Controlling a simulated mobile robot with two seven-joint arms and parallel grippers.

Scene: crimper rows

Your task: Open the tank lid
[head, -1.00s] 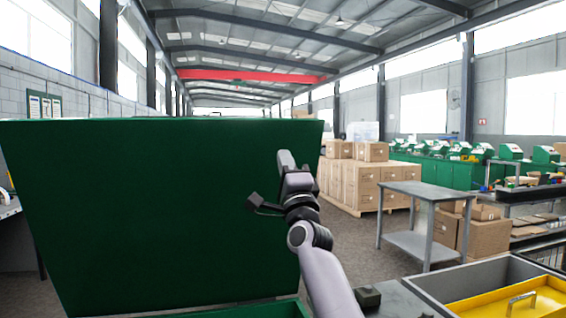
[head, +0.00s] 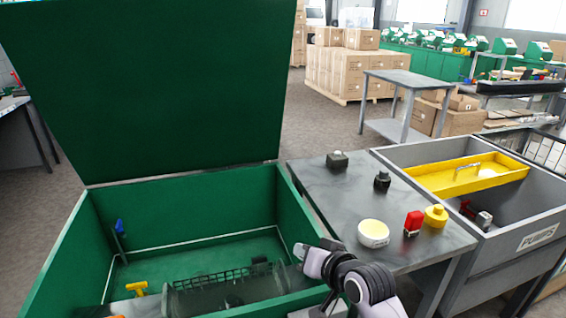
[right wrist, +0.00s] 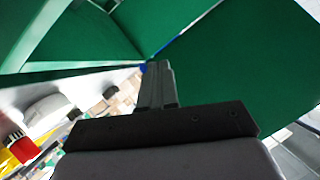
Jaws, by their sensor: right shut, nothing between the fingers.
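The green tank (head: 95,240) stands open in front of me. Its big green lid (head: 150,90) stands up, leaning back slightly, along the tank's far edge. Inside the tank lie a dark mesh drum (head: 225,288), a yellow T-shaped handle (head: 137,288) and a blue-topped piece (head: 120,227). My right gripper (head: 303,257) is low at the tank's near right side, well apart from the lid. In the right wrist view its fingers (right wrist: 157,75) are together and empty, with the lid (right wrist: 250,65) behind them. My left gripper is out of view.
A grey bench (head: 330,195) adjoins the tank's right side, carrying a round pale-yellow piece (head: 373,233), a red block (head: 413,223), a yellow knob (head: 436,216) and small black parts. Beyond it is a grey bin (head: 470,255) labelled PUMPS with a yellow tray (head: 475,172). Cartons (head: 360,72) stand behind.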

